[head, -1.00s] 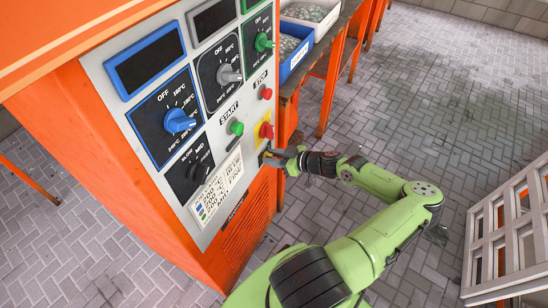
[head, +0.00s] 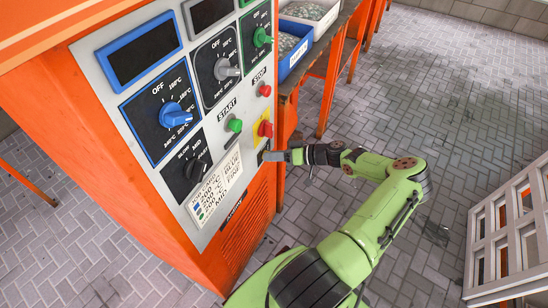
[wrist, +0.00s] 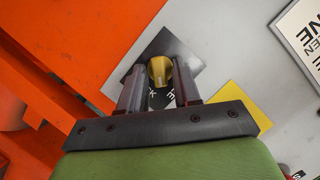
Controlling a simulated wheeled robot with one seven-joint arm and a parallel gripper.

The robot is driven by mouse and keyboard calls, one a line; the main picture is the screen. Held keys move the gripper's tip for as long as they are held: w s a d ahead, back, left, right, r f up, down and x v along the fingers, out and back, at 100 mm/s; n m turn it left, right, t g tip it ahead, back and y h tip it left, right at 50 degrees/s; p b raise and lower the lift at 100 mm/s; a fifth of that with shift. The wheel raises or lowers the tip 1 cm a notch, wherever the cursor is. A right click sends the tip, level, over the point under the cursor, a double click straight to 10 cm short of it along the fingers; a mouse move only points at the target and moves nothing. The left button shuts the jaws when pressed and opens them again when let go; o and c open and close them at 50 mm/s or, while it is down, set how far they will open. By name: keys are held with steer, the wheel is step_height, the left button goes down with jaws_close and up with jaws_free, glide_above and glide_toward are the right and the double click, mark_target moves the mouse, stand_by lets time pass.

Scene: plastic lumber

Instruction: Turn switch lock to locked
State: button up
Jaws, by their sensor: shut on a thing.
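The switch lock is on the lower right edge of the grey control panel. Its brass-coloured knob (wrist: 160,71) shows in the wrist view, between the two dark fingers of my gripper (wrist: 160,90), which is shut on it. A dark square plate (wrist: 178,47) lies behind the knob, tilted in that view, with white lettering partly covered by the fingers. In the head view my gripper (head: 272,156) reaches the panel edge below the red knob on its yellow plate, and hides the lock's knob.
The panel also carries a blue dial (head: 174,114), a grey dial (head: 226,69), a green dial (head: 262,37), a green start button (head: 234,125) and a red knob (head: 265,129) close above my gripper. A blue bin (head: 293,60) stands behind. A white lattice crate (head: 510,230) is at right.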

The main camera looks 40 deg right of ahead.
steer(key=m+y+b, duration=0.1)
steer(key=m, duration=0.1)
steer(key=m+y+b, duration=0.1)
steer(key=m, duration=0.1)
steer(key=shift+w+d+f+y, duration=0.1)
steer(key=shift+f+y, duration=0.2)
steer(key=shift+m+t+y+b, duration=0.6)
steer(key=shift+m+b, duration=0.1)
steer(key=shift+m, duration=1.3)
steer(key=o, duration=0.7)
steer(key=shift+w, duration=0.1)
steer(key=shift+d, duration=0.1)
steer(key=v, duration=1.5)
steer(key=shift+s+d+f, duration=0.1)
steer(key=shift+s+d, duration=0.1)
steer(key=shift+s, duration=0.1)
